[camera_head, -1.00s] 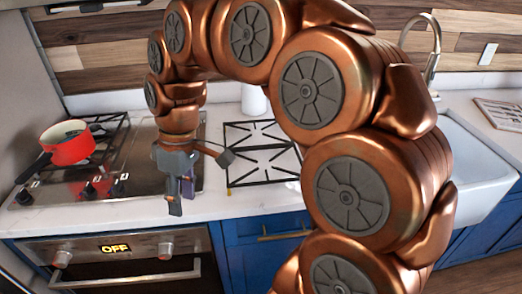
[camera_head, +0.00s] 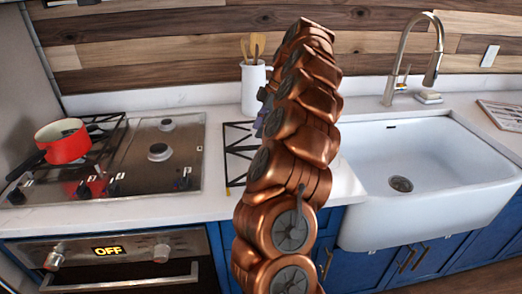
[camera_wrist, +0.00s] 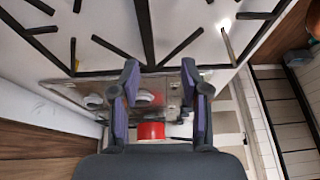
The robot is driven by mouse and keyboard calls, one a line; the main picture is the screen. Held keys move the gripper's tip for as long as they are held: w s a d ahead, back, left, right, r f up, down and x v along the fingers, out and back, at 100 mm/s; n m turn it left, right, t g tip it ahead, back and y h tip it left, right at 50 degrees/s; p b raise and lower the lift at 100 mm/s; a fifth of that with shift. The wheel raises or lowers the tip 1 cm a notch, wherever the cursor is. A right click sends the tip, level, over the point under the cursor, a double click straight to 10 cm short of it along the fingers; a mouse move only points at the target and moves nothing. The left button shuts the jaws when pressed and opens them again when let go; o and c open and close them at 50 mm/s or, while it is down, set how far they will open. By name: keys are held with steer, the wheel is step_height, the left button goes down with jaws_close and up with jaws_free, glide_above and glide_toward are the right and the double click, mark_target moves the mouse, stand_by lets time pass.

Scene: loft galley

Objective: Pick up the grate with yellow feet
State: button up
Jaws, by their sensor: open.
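The black grate (camera_head: 236,152) lies on the white counter between the cooktop and the sink. My arm hides most of it in the head view; its left edge shows, with a small yellow foot at the front left corner. In the wrist view the grate's dark bars (camera_wrist: 146,35) cross the top of the picture. My gripper (camera_wrist: 160,72) is open and empty there, its two fingertips apart and close to the grate's long edge bar. I cannot tell whether they touch it. In the head view my gripper is mostly hidden behind my arm.
A steel cooktop (camera_head: 178,140) is left of the grate, with a red pot (camera_head: 64,142) on its left burner. A white jug (camera_head: 254,88) with wooden utensils stands behind the grate. A white sink (camera_head: 450,150) and tap (camera_head: 412,60) are to the right.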

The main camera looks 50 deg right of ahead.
mark_target(260, 146)
steer(key=d, duration=0.1)
steer(key=s+d+f, duration=0.1)
steer(key=d, duration=0.1)
steer(key=shift+s+d+f, duration=0.2)
steer(key=shift+f, duration=0.05)
steer(key=shift+s+d+f, duration=0.15)
steer(key=shift+d+f, duration=0.05)
steer(key=shift+d, duration=0.05)
steer(key=shift+x, duration=1.2)
steer(key=shift+w+a+f+p, duration=0.55)
steer(key=shift+w+f+p, duration=0.05)
steer(key=shift+f+p, duration=0.1)
steer(key=shift+p+x, duration=0.4)
steer(key=shift+x, duration=1.25)
steer(key=shift+w, duration=0.1)
steer(key=shift+c, duration=0.2)
jaws_close()
